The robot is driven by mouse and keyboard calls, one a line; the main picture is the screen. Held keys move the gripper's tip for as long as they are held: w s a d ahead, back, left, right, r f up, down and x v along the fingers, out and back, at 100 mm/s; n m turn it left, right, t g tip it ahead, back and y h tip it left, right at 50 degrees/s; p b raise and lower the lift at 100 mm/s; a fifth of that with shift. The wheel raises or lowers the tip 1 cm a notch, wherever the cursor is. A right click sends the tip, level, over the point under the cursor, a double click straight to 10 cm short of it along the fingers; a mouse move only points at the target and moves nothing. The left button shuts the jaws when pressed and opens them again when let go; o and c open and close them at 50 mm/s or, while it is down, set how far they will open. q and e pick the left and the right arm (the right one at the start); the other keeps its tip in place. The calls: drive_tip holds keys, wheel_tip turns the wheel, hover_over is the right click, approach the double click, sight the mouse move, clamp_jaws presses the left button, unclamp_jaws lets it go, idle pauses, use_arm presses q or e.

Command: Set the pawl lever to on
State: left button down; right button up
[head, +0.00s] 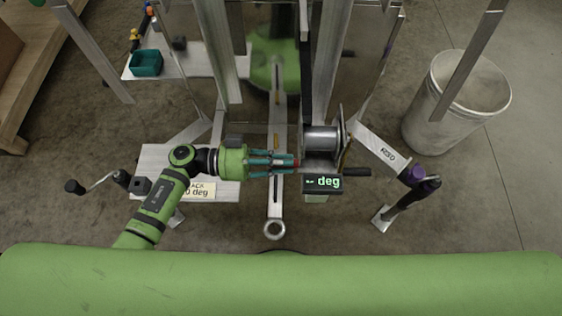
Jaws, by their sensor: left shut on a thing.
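My left gripper (286,163) reaches in from the left and points right, its teal fingers closed at the left side of the winch (320,139). The fingers are shut on a small red-tipped part (296,163), which looks like the pawl lever. Most of that part is hidden by the fingers, so its on or off position cannot be read. A display (323,183) reading "deg" sits just below the winch; its number is too small to read. My right gripper is not in view.
A slotted metal bar with a ring end (274,229) runs below my gripper. A plate (165,155) lies under my left arm. A grey bin (457,101) stands right; a teal tray (146,63) sits upper left.

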use_arm(q)
drive_tip(key=w+r+n+p, duration=0.1)
drive_tip(key=w+n+p, duration=0.1)
drive_tip(key=w+n, duration=0.6)
drive_tip(key=shift+w+n, duration=0.2)
drive_tip(key=shift+n, duration=0.6)
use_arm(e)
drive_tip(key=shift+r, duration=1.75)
use_arm(q)
drive_tip(key=shift+r, duration=0.1)
drive_tip(key=c, duration=1.2)
unclamp_jaws()
drive_tip(key=shift+w, duration=0.1)
drive_tip(key=shift+o, duration=0.2)
drive_tip(key=shift+a, duration=0.1)
drive_tip(key=a, duration=1.1)
drive_tip(key=shift+a, duration=0.4)
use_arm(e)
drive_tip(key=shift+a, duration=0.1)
